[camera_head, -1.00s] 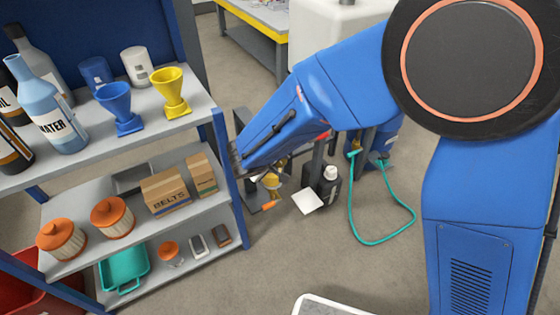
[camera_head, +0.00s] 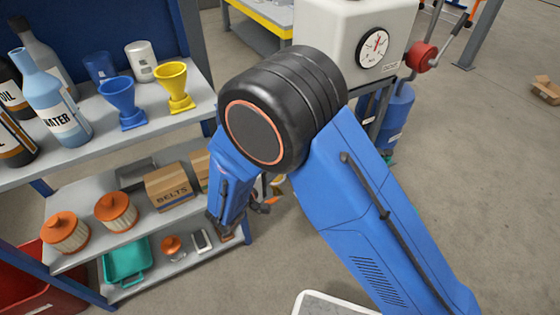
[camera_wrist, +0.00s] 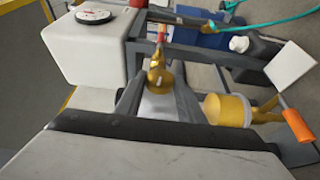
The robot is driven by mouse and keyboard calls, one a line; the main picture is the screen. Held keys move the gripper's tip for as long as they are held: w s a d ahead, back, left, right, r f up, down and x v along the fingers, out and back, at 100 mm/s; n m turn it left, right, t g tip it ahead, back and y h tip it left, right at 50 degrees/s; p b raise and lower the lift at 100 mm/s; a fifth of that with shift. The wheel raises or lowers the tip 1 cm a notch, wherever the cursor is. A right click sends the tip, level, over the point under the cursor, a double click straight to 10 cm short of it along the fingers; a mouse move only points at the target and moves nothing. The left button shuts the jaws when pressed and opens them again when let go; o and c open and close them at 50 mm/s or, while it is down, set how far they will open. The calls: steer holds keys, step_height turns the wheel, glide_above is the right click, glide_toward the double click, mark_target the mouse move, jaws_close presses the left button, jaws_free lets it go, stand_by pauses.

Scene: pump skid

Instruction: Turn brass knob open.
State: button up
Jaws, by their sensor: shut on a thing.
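The brass knob (camera_wrist: 159,76) is in the middle of the wrist view, with a small red part just above it. My gripper (camera_wrist: 158,84) reaches up from the bottom of that view. Its grey fingers are on either side of the lower part of the knob and appear shut on it. How far the knob is turned cannot be told. In the head view my arm hides the knob and the fingers. A wider brass cylinder (camera_wrist: 228,109) is to the right of the knob, apart from it, with an orange handle (camera_wrist: 297,125) further right.
A white tank (camera_head: 345,30) with a gauge (camera_head: 376,46) stands behind my arm; it also shows in the wrist view (camera_wrist: 88,52). A shelf (camera_head: 188,115) with bottles, funnels and a belts box (camera_head: 169,187) is close on the left. The floor at right is mostly clear.

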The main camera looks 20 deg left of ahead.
steer(key=shift+f+n+t, duration=0.25)
steer(key=shift+n+t, duration=0.05)
steer(key=shift+t, duration=0.3)
steer(key=shift+h, duration=0.3)
steer(key=o, duration=1.1)
steer(key=shift+c, duration=0.2)
steer(key=v, duration=1.7)
steer(key=shift+s+f, duration=0.2)
steer(key=shift+f, duration=0.1)
steer(key=shift+w+d, duration=0.1)
steer(key=shift+d, duration=0.1)
